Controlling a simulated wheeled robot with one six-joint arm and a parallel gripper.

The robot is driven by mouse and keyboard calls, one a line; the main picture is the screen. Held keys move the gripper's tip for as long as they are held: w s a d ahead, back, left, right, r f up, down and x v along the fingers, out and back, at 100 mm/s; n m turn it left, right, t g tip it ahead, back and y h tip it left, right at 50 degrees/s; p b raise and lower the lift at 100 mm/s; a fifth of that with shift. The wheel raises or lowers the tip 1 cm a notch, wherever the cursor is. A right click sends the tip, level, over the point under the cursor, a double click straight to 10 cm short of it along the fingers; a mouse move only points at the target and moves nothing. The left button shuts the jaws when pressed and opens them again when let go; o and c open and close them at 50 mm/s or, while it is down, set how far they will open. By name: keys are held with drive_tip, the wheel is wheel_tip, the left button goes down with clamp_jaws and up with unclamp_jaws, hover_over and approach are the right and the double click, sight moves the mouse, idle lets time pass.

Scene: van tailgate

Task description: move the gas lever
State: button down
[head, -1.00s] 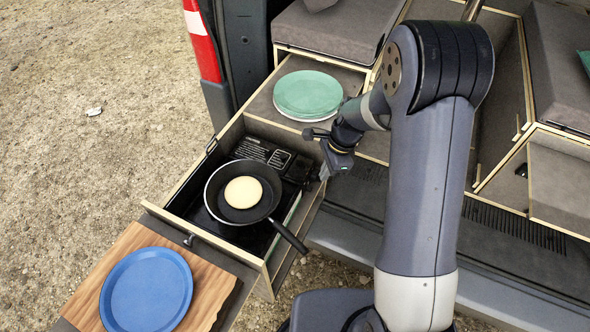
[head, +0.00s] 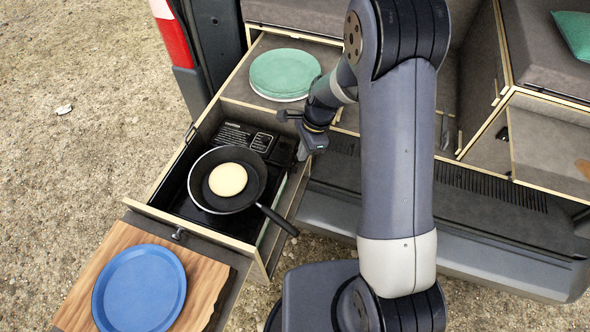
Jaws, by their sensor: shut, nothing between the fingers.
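The black gas stove (head: 246,136) sits in the pulled-out drawer, with a label plate on its back part. A frying pan (head: 208,196) with a round pale pancake (head: 228,179) stands on it, handle toward the lower right. My gripper (head: 303,153) is at the right end of the stove, near the drawer's right wall, and it is shut and empty. The gas lever cannot be made out; the gripper and the dark stove end hide that area. I cannot tell whether the gripper touches the stove.
A blue plate (head: 140,290) lies on a wooden board (head: 205,285) at the drawer's front. The pan handle (head: 278,220) sticks out over the drawer's right wall. Open gravel lies at the left.

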sight(297, 168)
drive_tip(key=shift+b+x, duration=1.45)
drive_tip(key=shift+x, duration=0.9)
drive_tip(key=shift+d+b+x, duration=0.25)
drive_tip(key=shift+b+x, duration=0.55)
drive_tip(key=shift+x, duration=0.25)
drive_tip(key=shift+w+a, duration=0.1)
drive_tip(key=shift+r, duration=0.15)
drive_tip(key=d, duration=0.2)
drive_tip(key=w+d+r, duration=0.1)
drive_tip(key=shift+p, duration=0.35)
